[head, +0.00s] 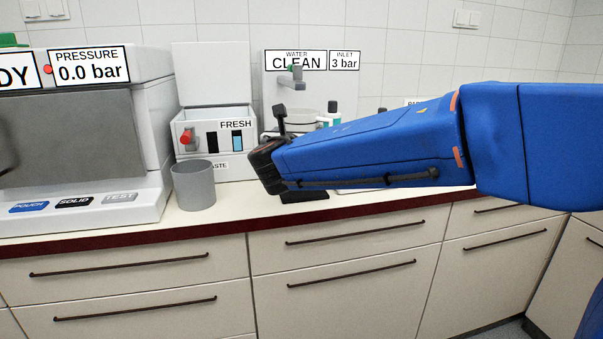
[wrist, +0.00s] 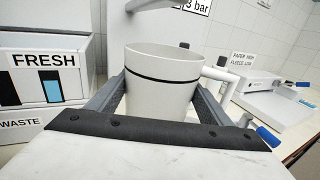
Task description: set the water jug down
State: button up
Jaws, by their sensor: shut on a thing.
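The water jug (wrist: 163,75) is a pale, open-topped vessel with a black line round it, upright in the wrist view. My gripper (wrist: 160,98) is shut on it, one finger on each side. In the head view a pale rim that looks like the jug (head: 304,115) shows below the tap, mostly hidden behind my blue arm. The jug's base is hidden by my gripper, so I cannot tell whether it touches the surface below.
The water tap (head: 292,77) stands behind the jug. A box marked FRESH (head: 222,130) stands to the left, with a grey beaker (head: 194,186) in front of it. A large machine (head: 75,140) fills the far left. Clear counter (head: 232,200) shows right of the beaker.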

jog(key=shift+f, duration=4.35)
jog(key=shift+f, duration=0.1)
jog(key=o, duration=1.8)
jog(key=shift+c, duration=0.2)
